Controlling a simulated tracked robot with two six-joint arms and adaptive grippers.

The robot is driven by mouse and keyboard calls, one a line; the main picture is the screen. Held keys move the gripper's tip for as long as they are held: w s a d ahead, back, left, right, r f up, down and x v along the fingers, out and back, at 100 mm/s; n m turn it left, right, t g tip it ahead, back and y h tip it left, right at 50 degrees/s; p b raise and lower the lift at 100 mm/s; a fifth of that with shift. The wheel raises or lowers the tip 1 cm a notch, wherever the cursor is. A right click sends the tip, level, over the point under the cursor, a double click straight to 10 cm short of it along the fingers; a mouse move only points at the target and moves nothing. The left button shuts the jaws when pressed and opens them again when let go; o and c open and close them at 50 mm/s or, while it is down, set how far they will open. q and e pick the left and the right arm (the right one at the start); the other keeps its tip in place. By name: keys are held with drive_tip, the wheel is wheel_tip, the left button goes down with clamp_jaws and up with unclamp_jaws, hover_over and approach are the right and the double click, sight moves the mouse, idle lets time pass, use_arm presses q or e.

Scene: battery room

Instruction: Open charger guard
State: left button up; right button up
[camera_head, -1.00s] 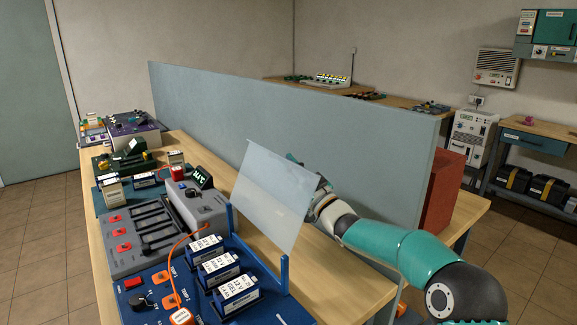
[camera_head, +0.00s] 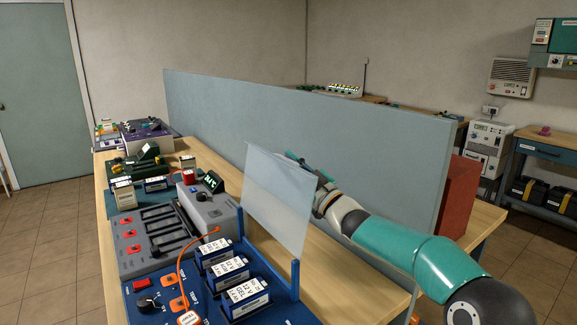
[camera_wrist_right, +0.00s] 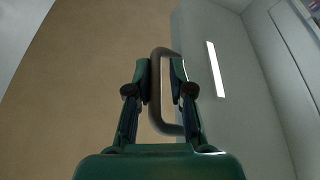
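The charger guard (camera_head: 278,200) is a translucent pale panel standing between two blue posts in the head view. In the right wrist view, a grey loop handle (camera_wrist_right: 155,90) stands out from a grey surface. My right gripper's fingers (camera_wrist_right: 160,75) are drawn in on either side of its bar, with a narrow gap visible on one side. My left gripper is not in view.
The blue charger (camera_head: 205,305) with several 12 V batteries (camera_head: 228,272) is in front of the guard. A grey unit (camera_head: 150,235) with a display stands beyond it on the bench. A long grey partition (camera_head: 350,130) and a red block (camera_head: 457,195) are close to my right arm.

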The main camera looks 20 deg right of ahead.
drive_tip(key=shift+s+d, duration=0.1)
drive_tip(key=v, duration=1.1)
drive_tip(key=shift+s+f, duration=0.2)
drive_tip(key=shift+s, duration=0.1)
drive_tip(key=shift+d, duration=0.2)
drive_tip(key=a+b+v, duration=0.1)
drive_tip(key=b+v, duration=1.2)
drive_tip(key=v, duration=0.6)
drive_tip(key=shift+s+f+b, duration=0.25)
drive_tip(key=shift+s+b, duration=0.1)
drive_tip(key=shift+s, duration=0.05)
idle(0.6)
drive_tip(key=shift+a, duration=0.1)
